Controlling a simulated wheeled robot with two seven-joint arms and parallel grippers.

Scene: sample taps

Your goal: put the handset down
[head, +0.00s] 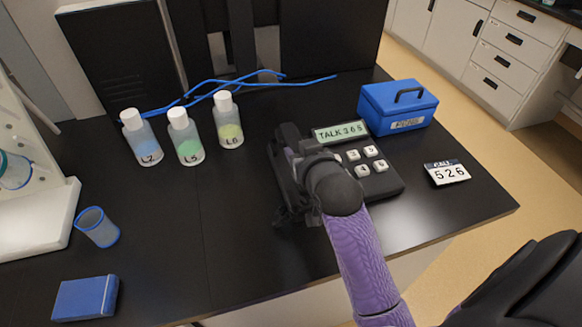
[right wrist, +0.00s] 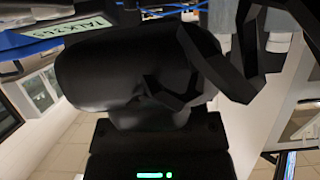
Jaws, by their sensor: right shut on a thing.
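The black desk phone (head: 385,182) stands on the dark bench, with white number keys and a green display that reads "TALK 265". My right gripper (head: 292,172) is at the left side of the phone, shut on the black handset (head: 290,134). The arm and gripper hide much of the handset and the phone's left part, so I cannot tell whether the handset touches the cradle. In the right wrist view, the handset (right wrist: 125,70) looms large and dark by the jaws, with the phone display at upper left. My left gripper is not in view.
Bottles L2 (head: 141,138), L5 (head: 185,138) and L6 (head: 228,121) stand at back left, near blue cables. A blue cup (head: 98,228) and blue block (head: 86,298) are left. The front middle is clear.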

